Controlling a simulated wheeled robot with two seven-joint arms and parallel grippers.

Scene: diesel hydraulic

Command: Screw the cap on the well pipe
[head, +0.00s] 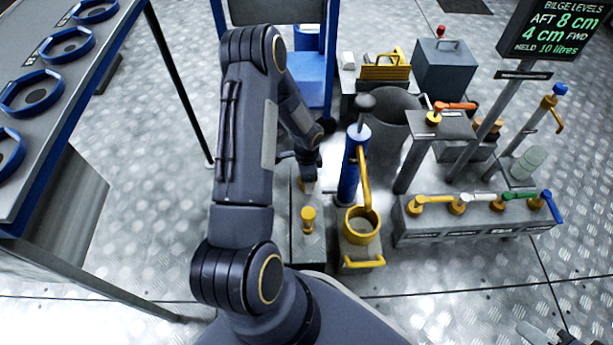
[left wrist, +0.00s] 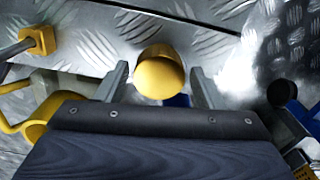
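My left gripper (head: 308,168) points down over a grey block (head: 299,243) in front of the blue hand pump. In the left wrist view its two fingers (left wrist: 160,88) are apart, one on each side of a round yellow piece (left wrist: 160,75), with narrow gaps beside it. I cannot tell whether this piece is the cap or a pipe top. A short yellow fitting (head: 308,217) stands upright on the near part of the block. A pipe with a blue cap (head: 560,89) stands at the far right. My right gripper (head: 535,334) seems to show only partly at the bottom right edge.
The blue pump (head: 351,165) with its yellow bucket-like spout (head: 362,224) stands close to the right of my left gripper. A valve manifold (head: 480,216) lies further right. A table with blue rings (head: 30,92) is at left.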

